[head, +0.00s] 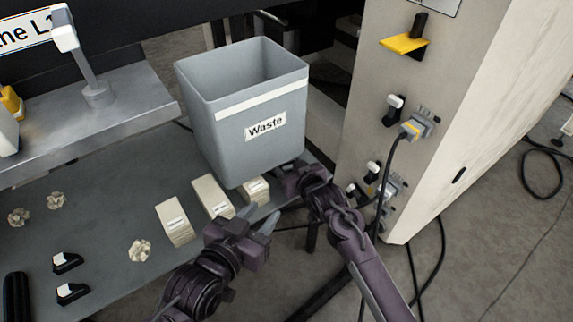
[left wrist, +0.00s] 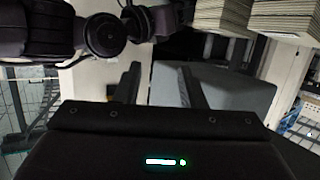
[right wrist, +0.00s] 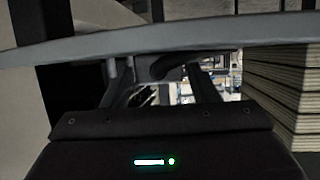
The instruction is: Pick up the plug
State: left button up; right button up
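My right gripper (head: 287,173) is beside the bin's lower right corner, also away from the plug. In the right wrist view its fingers (right wrist: 157,82) stand apart. A dark shape shows between them; I cannot tell how near it is.
A grey bin (head: 235,135) labelled "Waste" stands at the table's back right. Cream stacked blocks (head: 175,222) stand before it. Crumpled scraps (head: 139,250) and black-and-white pieces (head: 68,262) lie on the grey table (head: 100,215). The cabinet (head: 460,110) carries switches and lower sockets (head: 385,187).

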jog(key=c, duration=0.9)
jog(key=shift+r, duration=0.1)
